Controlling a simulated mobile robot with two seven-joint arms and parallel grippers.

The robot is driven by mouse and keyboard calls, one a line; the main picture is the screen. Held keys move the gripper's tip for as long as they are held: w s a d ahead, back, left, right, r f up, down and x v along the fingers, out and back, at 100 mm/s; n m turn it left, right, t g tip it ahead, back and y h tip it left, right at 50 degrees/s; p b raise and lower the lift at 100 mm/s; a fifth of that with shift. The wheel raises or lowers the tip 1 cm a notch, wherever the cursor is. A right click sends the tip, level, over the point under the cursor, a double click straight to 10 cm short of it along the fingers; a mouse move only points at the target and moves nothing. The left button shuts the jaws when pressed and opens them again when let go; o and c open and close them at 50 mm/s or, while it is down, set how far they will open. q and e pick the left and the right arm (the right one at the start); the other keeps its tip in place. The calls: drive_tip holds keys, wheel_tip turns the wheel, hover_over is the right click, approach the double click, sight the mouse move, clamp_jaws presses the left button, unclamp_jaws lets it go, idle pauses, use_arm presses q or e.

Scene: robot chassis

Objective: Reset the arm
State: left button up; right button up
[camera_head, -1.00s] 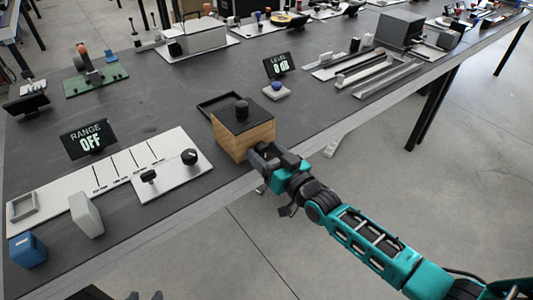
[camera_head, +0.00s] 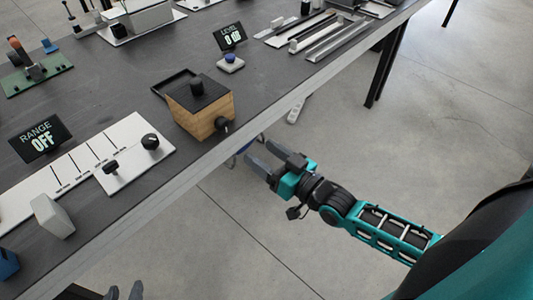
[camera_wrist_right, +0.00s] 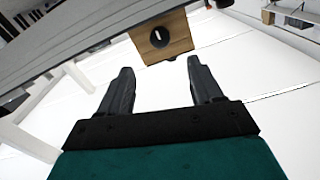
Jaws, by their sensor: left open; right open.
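My right gripper (camera_head: 259,152) is open and empty, off the table's front edge and over the floor in the head view. In the right wrist view its two dark fingers (camera_wrist_right: 160,66) are spread with nothing between them. The wooden box (camera_head: 203,112) sits at the table edge with a black knob on its front face, apart from the fingers. The box and its front knob (camera_wrist_right: 160,38) show beyond the fingertips in the right wrist view. My left gripper (camera_head: 124,291) shows only its fingertips at the bottom left of the head view, spread apart.
The table (camera_head: 110,88) carries a RANGE OFF display (camera_head: 40,138), a white slider panel (camera_head: 125,140), a blue button (camera_head: 230,58) and a LEVEL display (camera_head: 229,37). Metal rails (camera_head: 320,35) lie at the back right. Open floor lies in front of the table.

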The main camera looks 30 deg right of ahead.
drive_tip(key=shift+s, duration=0.1)
idle(0.4)
drive_tip(key=s+a+f+g+h+p, duration=0.2)
drive_tip(key=s+f+g+h, duration=0.2)
drive_tip(key=s, duration=0.7)
wheel_tip(320, 180, down, 4)
drive_tip(key=shift+s+a+f+n+g, duration=0.1)
drive_tip(key=shift+s+a+n+g, duration=0.2)
drive_tip(key=shift+g, duration=0.8)
drive_tip(key=shift+w, duration=0.1)
